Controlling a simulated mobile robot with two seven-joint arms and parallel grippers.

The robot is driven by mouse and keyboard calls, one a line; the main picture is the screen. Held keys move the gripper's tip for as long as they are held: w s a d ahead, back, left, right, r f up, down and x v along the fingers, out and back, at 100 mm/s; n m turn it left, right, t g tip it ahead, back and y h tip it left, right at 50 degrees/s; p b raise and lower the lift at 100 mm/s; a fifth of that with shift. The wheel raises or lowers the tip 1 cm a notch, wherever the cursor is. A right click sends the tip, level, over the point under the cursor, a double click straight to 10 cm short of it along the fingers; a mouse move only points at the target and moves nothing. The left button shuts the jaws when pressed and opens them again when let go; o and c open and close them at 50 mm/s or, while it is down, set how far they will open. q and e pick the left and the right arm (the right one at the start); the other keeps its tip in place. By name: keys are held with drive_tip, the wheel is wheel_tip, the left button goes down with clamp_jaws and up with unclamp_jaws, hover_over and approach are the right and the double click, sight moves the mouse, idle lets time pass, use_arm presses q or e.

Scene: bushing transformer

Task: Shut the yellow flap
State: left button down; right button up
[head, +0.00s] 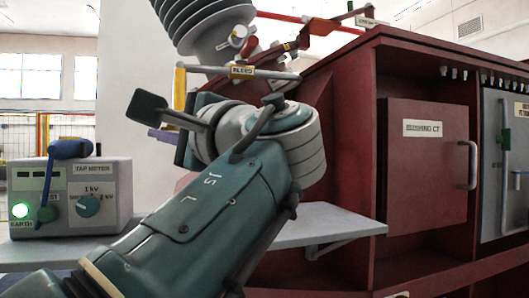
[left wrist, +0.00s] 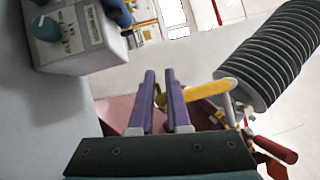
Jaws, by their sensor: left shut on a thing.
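In the left wrist view my left gripper (left wrist: 161,74) is shut on the flap, with a gap between the fingertips. My wrist hides the flap's lower part in the head view. My right gripper is not in view.
A grey ribbed insulator (head: 205,30) rises just above the flap. A tap meter box (head: 75,195) with a blue lever stands on the grey shelf (head: 325,226) at left. A dark red cabinet (head: 425,150) fills the right side. Red rods stick out near the bleed parts.

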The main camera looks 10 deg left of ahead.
use_arm(q)
drive_tip(key=shift+w+d+r+n+g+y+b, duration=0.15)
drive_tip(key=shift+n+g+y+b, duration=0.25)
drive_tip(key=shift+n+g+b, duration=0.55)
drive_tip(key=c, duration=0.9)
unclamp_jaws()
drive_tip(key=shift+m, duration=0.25)
